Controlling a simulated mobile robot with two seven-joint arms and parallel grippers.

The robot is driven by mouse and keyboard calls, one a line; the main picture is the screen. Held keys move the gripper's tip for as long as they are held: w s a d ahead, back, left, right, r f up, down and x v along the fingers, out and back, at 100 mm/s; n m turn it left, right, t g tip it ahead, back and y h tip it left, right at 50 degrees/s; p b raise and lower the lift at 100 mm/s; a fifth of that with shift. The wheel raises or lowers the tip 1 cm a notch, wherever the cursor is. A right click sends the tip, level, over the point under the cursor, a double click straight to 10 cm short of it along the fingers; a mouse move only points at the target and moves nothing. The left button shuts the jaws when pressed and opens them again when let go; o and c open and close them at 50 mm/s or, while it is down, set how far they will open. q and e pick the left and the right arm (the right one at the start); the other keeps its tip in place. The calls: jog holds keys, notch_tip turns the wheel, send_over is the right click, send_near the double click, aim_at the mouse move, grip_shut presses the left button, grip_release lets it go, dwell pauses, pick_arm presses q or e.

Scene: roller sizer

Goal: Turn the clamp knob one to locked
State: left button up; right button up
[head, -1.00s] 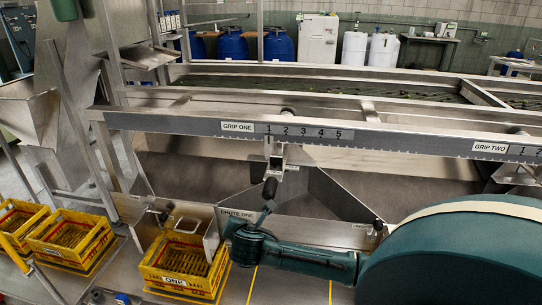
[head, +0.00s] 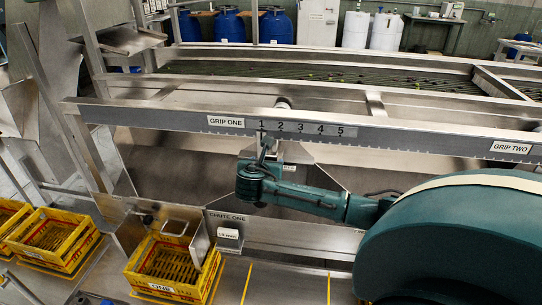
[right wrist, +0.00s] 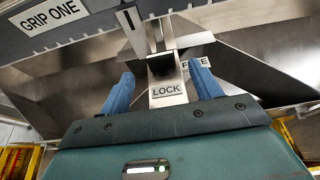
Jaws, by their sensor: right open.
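My right gripper (head: 264,152) is raised at the Grip One bracket, below the scale on the rail, and hides most of the clamp there in the head view. In the right wrist view the blue fingers of this gripper (right wrist: 164,78) are open and apart, one on each side of the bracket. A plate marked LOCK (right wrist: 166,90) lies between them. A label that seems to read FREE (right wrist: 198,63) is partly hidden behind the right finger. A dark part above the LOCK plate may be clamp knob one (right wrist: 162,66); its turn is unclear. My left gripper is out of view.
The GRIP ONE rail (head: 330,132) crosses just above my gripper. The Chute One panel (head: 228,217) and a yellow crate marked ONE (head: 166,293) are below. More yellow crates (head: 60,266) stand at left.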

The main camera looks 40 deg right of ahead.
aim_at(269, 157)
pick_arm(q)
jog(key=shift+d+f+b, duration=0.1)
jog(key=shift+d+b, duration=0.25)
jog(key=shift+b, duration=0.2)
pick_arm(e)
jog(key=x, duration=0.9)
jog(key=shift+w+d+f, duration=0.1)
jog(key=shift+d+f, duration=0.05)
jog(key=shift+f, duration=0.05)
jog(key=c, duration=1)
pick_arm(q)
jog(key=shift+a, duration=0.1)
